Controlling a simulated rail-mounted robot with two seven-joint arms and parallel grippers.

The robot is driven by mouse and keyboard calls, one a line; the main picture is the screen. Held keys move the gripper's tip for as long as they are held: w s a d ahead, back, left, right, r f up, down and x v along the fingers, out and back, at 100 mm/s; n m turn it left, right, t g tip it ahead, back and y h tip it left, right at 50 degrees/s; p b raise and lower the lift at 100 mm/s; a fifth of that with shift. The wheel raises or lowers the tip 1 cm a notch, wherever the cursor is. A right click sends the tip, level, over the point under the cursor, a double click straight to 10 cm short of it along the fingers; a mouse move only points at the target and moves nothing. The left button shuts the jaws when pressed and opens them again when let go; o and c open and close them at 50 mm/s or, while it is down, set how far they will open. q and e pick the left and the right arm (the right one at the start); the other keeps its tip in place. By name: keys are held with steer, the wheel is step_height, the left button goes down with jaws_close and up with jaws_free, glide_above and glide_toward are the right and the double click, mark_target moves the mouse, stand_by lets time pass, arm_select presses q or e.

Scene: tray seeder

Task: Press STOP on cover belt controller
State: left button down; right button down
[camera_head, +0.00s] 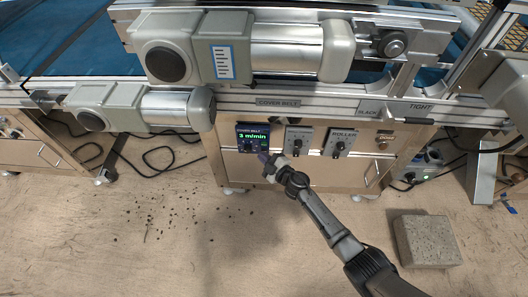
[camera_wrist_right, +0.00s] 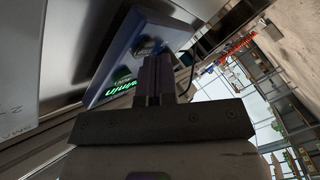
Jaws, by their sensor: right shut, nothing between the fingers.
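The cover belt controller (camera_head: 252,133) is a small dark blue box on the cabinet front below the COVER BELT label. Its display reads "3 m/min" in green. In the right wrist view the controller (camera_wrist_right: 125,42) is large and tilted, with round buttons beside the green text. My right gripper (camera_head: 265,158) is shut and empty, with its tips at the lower right of the controller face. In the right wrist view the closed fingers (camera_wrist_right: 155,75) overlap part of the face. I cannot tell whether they touch it, and the STOP marking is not legible. My left gripper is not in view.
Two switch plates, one beside the controller (camera_head: 298,140) and one marked ROLLER (camera_head: 338,141), sit to the right. Motors and the blue belt (camera_head: 75,50) are above. A concrete block (camera_head: 427,241) stands on the floor at right. Cables lie at left; the floor in front is mostly open.

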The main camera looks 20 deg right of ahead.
steer(key=shift+s, duration=0.1)
steer(key=shift+s+a+p, duration=0.3)
steer(key=shift+s+p, duration=0.15)
steer(key=shift+s, duration=0.1)
steer(key=shift+r, duration=0.1)
steer(key=shift+s+a+p, duration=0.35)
steer(key=shift+s, duration=0.4)
steer(key=shift+s+a+p, duration=0.35)
steer(key=shift+s+p, duration=0.05)
steer(key=shift+s, duration=0.35)
steer(key=shift+s+a+p, duration=0.35)
steer(key=shift+s, duration=0.4)
